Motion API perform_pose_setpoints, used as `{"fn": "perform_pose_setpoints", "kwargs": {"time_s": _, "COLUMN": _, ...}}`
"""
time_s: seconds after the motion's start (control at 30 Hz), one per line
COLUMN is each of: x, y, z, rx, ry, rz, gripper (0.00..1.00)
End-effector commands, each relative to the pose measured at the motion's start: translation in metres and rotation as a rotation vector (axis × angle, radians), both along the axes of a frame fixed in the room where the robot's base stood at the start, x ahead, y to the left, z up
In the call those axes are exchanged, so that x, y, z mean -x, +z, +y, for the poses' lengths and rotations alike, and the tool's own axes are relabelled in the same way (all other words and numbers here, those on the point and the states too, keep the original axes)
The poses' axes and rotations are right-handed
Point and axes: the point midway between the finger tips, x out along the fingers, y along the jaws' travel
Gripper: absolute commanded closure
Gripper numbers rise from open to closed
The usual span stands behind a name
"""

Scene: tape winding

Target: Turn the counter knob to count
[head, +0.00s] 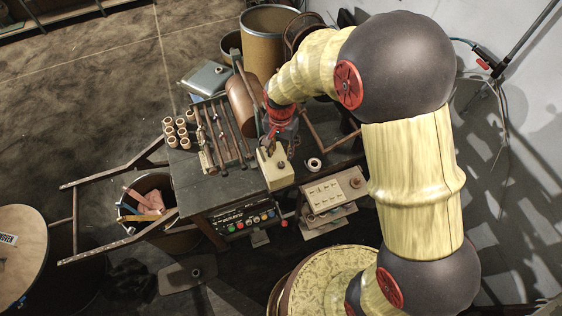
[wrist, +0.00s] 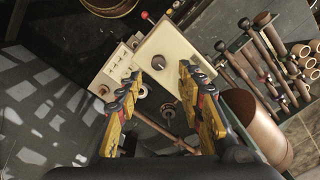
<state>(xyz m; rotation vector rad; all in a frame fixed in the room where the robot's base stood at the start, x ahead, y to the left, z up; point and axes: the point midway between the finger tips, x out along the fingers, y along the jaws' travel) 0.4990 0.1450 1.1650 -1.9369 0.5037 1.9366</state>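A cream box (head: 272,176) with one dark round knob (head: 281,163) on its top stands at the right edge of the dark workbench. I take this to be the counter. In the wrist view the box (wrist: 180,45) and its knob (wrist: 158,62) lie ahead of my fingertips. My gripper (head: 268,146) is close to the box's far end in the head view. In the wrist view my gripper (wrist: 160,72) has its two yellow fingers apart, with the knob showing between the tips. Nothing is held. Whether a finger touches the box cannot be told.
A lower cream panel (head: 333,192) with small switches stands right of the box. A button panel (head: 248,219) is on the bench front. Several rods (head: 222,135) and small spools (head: 178,130) lie on the bench (head: 200,188). A copper-coloured cylinder (wrist: 255,125) is beside my fingers.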

Motion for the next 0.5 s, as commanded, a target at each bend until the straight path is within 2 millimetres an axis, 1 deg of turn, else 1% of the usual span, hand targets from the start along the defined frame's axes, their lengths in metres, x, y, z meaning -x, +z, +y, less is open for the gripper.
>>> {"fn": "perform_pose_setpoints", "kwargs": {"time_s": 0.3, "x": 0.002, "y": -0.047, "z": -0.001, "rx": 0.001, "ry": 0.002, "rz": 0.004, "gripper": 0.62}}
{"fn": "perform_pose_setpoints", "kwargs": {"time_s": 0.4, "x": 0.001, "y": -0.058, "z": -0.001, "rx": 0.001, "ry": 0.002, "rz": 0.003, "gripper": 0.62}}
{"fn": "perform_pose_setpoints", "kwargs": {"time_s": 0.5, "x": 0.001, "y": -0.065, "z": -0.001, "rx": 0.001, "ry": 0.002, "rz": 0.002, "gripper": 0.62}}
